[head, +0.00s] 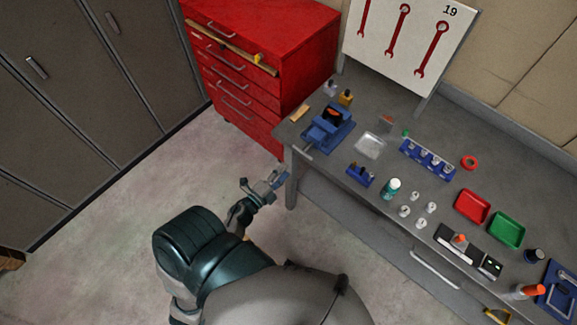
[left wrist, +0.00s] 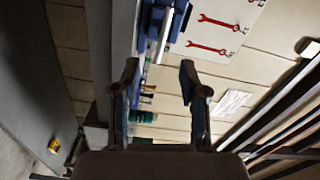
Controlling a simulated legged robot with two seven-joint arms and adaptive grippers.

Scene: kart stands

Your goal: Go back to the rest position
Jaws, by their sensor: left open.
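My left gripper (head: 272,185) is open and empty in the head view. It hangs over the floor, just off the left front corner of the grey workbench (head: 325,170). In the left wrist view its two fingers (left wrist: 160,85) stand apart with nothing held between them. The blue vise (head: 328,127) on the bench corner lies beyond the gripper, and a blue shape at the top of the wrist view (left wrist: 160,20) looks like it. My right gripper is not in view.
The bench holds a white-capped bottle (head: 391,189), a red tray (head: 472,207), a green tray (head: 507,229) and a blue socket rack (head: 428,160). A red tool cabinet (head: 300,60) stands behind. Grey lockers (head: 75,100) line the left. The floor (head: 130,215) between is clear.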

